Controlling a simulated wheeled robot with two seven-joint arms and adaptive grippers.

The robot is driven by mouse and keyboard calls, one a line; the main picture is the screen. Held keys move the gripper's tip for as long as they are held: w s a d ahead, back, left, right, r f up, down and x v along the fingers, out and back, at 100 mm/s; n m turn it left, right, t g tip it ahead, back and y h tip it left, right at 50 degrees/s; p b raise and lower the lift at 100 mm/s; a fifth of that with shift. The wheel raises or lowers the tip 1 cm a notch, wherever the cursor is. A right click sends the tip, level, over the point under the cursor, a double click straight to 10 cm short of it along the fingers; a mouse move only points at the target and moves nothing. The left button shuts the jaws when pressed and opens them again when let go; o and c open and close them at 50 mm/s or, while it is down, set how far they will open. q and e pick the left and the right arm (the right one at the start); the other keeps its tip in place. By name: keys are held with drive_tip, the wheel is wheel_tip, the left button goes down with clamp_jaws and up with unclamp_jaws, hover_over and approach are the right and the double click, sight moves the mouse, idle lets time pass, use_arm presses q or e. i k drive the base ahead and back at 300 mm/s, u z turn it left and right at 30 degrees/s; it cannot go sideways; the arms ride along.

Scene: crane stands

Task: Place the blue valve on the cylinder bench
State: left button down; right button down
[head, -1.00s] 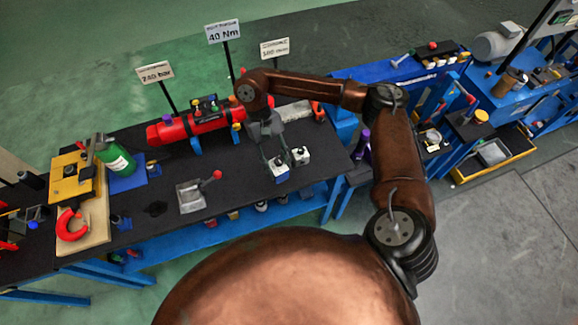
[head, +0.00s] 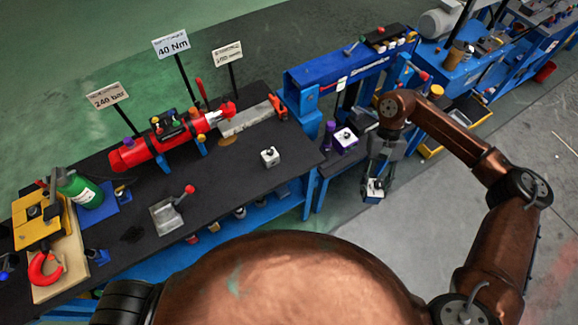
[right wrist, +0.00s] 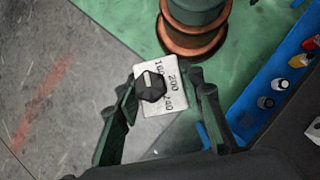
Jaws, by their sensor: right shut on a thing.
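My right gripper (head: 375,182) is shut on the blue valve (head: 373,191), a small block with a white top and blue sides. It is held in the air over the grey floor, to the right of the cylinder bench (head: 235,175). In the right wrist view, the valve's white dial face (right wrist: 168,98), with a black knob and numbers such as 200 and 240, shows between the two fingers. The cylinder bench has a black top and carries a red cylinder (head: 150,150). My left gripper is not in view.
A similar white-topped block (head: 270,157) stands on the bench near its right end, with clear black top around it. Another (head: 345,138) sits by a purple item beside the blue press frame (head: 345,68). A lever block (head: 168,214) stands at the bench front.

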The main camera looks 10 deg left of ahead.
sight(247, 172)
drive_tip(key=z, duration=1.15)
drive_tip(key=k, duration=1.7)
drive_tip(key=u, duration=1.8)
drive_tip(key=i, duration=1.5)
drive_tip(key=u, duration=0.05)
